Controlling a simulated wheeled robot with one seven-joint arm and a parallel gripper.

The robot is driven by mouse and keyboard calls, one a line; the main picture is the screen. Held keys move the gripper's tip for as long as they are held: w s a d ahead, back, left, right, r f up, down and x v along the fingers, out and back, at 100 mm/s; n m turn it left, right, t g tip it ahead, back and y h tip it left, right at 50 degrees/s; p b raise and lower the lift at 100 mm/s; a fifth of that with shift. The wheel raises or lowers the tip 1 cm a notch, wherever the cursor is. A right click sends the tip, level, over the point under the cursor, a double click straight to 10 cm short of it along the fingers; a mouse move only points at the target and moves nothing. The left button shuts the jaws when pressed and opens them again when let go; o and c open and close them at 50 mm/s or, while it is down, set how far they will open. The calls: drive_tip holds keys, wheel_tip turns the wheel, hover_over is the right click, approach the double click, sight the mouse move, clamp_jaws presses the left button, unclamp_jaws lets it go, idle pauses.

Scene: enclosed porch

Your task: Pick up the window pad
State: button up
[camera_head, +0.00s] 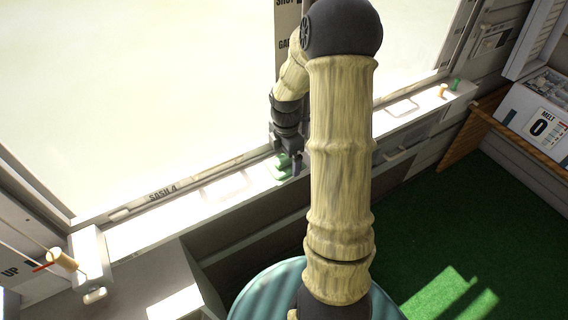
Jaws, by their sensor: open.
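A small green piece, which looks like the window pad (281,171), lies on the white sill below the large window. My gripper (286,163) points down over it with its two dark fingers apart. The fingers are at or just above the green piece and hide part of it. I cannot tell whether they touch it. My arm covers the sill to the right of the gripper.
The sill (140,233) carries pale handles, a wooden spool (62,259) at the left, and another small spool (443,91) beside a green piece (456,85) at the far right. Green flooring (480,220) is open at the right.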

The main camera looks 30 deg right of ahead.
sight(286, 158)
drive_tip(key=shift+f, duration=0.7)
drive_tip(key=shift+s, duration=0.1)
drive_tip(key=shift+c, duration=0.2)
drive_tip(key=c, duration=1.1)
drive_tip(key=shift+r, duration=0.1)
wheel_tip(286, 158, up, 18)
drive_tip(key=p, duration=0.1)
